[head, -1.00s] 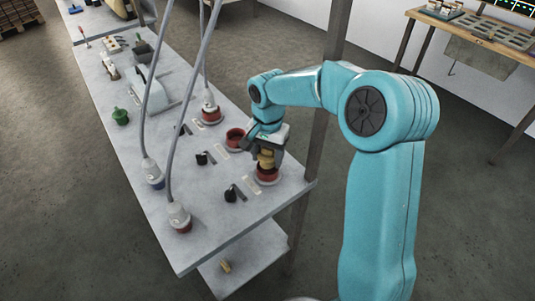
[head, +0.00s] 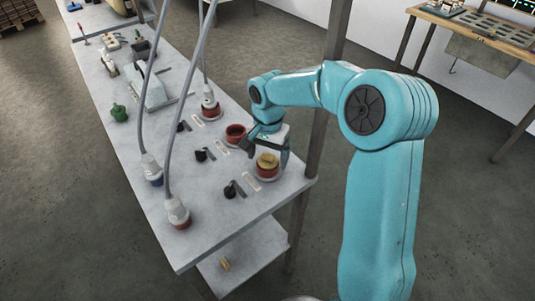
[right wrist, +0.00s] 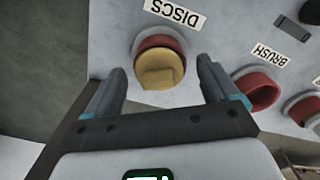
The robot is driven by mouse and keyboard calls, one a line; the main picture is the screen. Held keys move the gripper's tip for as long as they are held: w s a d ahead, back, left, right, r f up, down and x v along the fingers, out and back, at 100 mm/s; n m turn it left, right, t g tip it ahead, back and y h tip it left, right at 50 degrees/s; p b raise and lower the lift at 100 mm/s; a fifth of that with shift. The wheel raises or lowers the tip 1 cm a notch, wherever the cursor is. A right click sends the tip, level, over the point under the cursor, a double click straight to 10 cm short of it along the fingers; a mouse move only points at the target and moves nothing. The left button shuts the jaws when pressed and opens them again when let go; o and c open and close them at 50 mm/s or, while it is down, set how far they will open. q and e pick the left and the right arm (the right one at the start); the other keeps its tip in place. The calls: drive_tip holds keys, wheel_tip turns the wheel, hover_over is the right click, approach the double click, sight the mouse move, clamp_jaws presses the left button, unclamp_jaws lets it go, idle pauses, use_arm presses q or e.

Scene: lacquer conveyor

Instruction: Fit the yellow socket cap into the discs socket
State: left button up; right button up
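The yellow socket cap (head: 267,160) sits in the red discs socket (head: 268,174) near the front right of the table. In the right wrist view the cap (right wrist: 159,70) lies inside the socket's red ring (right wrist: 158,42), beside the DISCS label (right wrist: 175,13). The cap looks slightly off-centre there; I cannot tell how deep it sits. My right gripper (head: 270,151) is above and behind the cap. Its two fingers (right wrist: 160,85) are spread wide, with nothing between them touching the cap. My left gripper is not in view.
The red brush socket (head: 235,133) is open next to the discs socket, with its BRUSH label (right wrist: 268,55). Black switches (head: 231,190) stand between. A green object (head: 119,113) lies further back.

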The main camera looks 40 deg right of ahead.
drive_tip(key=shift+r, duration=0.1)
wheel_tip(320, 180, up, 16)
drive_tip(key=p, duration=0.1)
drive_tip(key=shift+p, duration=0.3)
drive_tip(key=shift+d+r, duration=0.1)
idle(0.4)
